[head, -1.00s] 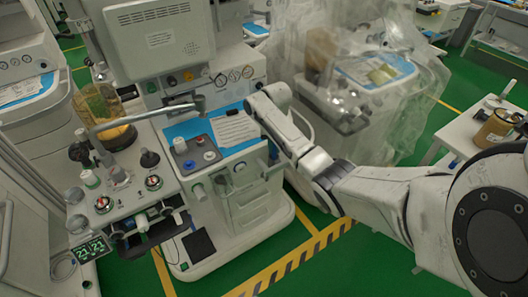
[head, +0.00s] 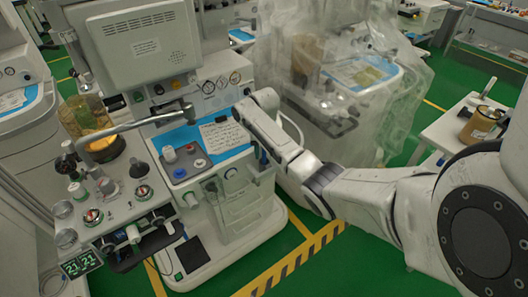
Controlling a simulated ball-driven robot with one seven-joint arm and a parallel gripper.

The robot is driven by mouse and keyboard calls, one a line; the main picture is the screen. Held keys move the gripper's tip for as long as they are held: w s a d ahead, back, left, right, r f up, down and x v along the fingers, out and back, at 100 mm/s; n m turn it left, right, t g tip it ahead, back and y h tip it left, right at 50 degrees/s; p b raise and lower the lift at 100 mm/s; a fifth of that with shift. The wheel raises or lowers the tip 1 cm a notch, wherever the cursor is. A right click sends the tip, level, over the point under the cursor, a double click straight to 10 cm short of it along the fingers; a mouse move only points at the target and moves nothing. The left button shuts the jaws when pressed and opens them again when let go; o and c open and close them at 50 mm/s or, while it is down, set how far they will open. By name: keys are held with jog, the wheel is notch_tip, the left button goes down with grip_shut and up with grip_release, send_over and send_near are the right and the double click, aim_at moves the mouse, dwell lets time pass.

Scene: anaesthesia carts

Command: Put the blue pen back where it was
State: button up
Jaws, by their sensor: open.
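I cannot make out the blue pen in the head view. A small dark item (head: 221,119) lies at the top of the white paper sheet (head: 222,137), too small to identify. The sheet lies on the blue work surface (head: 183,137) of the anaesthesia cart (head: 242,203). My white arm reaches in from the right to the right side of this surface. My gripper's fingers cannot be made out and seem hidden behind the arm's far links.
A grey block with red, white and blue knobs (head: 183,162) sits left of the sheet. A metal rail (head: 135,126) crosses at the left. A plastic-draped cart (head: 345,95) stands behind the arm. A side table (head: 452,130) with a brown container (head: 480,124) is at right.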

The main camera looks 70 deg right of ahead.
notch_tip(320, 180, up, 12)
jog(key=shift+r, duration=0.1)
jog(key=w+a+f+m+t+y, duration=0.1)
jog(key=a+f+m, duration=0.4)
jog(key=a, duration=0.7)
jog(key=w+a+f+m, duration=0.1)
jog(key=a+f+m, duration=0.35)
jog(key=a, duration=0.85)
jog(key=s+a+f+m, duration=0.4)
jog(key=s+a+m, duration=0.2)
jog(key=s+a, duration=0.15)
jog(key=s+a+r+m+h, duration=0.1)
jog(key=s+a+m, duration=0.2)
jog(key=s+m, duration=0.5)
jog(key=s, duration=0.4)
jog(key=shift+r+m, duration=0.2)
jog(key=shift+m, duration=0.15)
